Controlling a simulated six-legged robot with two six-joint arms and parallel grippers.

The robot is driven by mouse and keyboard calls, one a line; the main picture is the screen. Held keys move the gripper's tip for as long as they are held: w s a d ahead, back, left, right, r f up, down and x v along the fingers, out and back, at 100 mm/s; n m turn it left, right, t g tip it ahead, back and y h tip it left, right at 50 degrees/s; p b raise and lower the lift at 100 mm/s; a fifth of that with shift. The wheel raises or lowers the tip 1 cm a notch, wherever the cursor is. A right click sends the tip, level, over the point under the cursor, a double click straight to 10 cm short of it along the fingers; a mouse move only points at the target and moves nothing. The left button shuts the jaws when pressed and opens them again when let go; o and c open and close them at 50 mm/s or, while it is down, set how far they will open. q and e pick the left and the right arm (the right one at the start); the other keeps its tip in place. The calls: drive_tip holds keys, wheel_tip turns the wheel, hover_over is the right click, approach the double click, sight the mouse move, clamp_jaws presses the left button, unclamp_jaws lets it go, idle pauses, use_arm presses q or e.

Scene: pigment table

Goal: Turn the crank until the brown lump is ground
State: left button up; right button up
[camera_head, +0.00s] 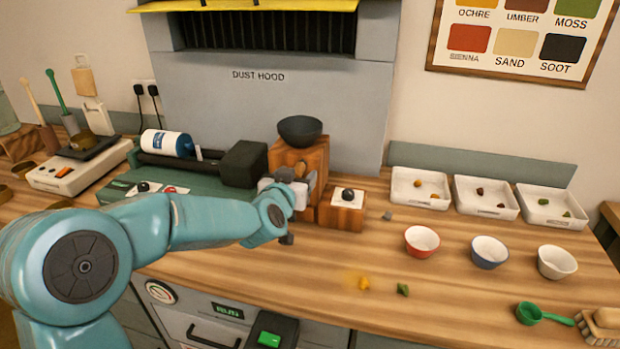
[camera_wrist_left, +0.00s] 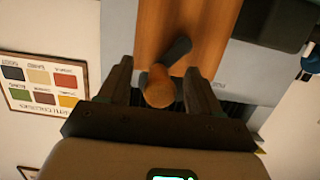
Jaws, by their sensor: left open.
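The wooden grinder (camera_head: 316,158) stands against the dust hood with a dark bowl (camera_head: 299,130) on top; the bowl's inside is hidden. My left gripper (camera_head: 290,181) is at the grinder's front and covers much of the crank in the head view. In the left wrist view, the crank's dark arm (camera_wrist_left: 178,52) ends in a round wooden knob (camera_wrist_left: 158,88). The knob lies between the open fingers of my left gripper (camera_wrist_left: 157,76), with visible gaps at the sides. I cannot make out a brown lump in the grinder. My right gripper is not in view.
White trays (camera_head: 420,200) with small lumps and several bowls (camera_head: 422,241) are at the right. Loose yellow (camera_head: 363,284) and green (camera_head: 403,289) lumps lie in front.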

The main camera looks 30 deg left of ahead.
use_arm(q)
drive_tip(key=f+b+v, duration=0.1)
drive_tip(key=v, duration=0.6)
drive_tip(key=shift+s+f, duration=0.15)
drive_tip(key=shift+s, duration=0.25)
drive_tip(key=shift+d, duration=0.1)
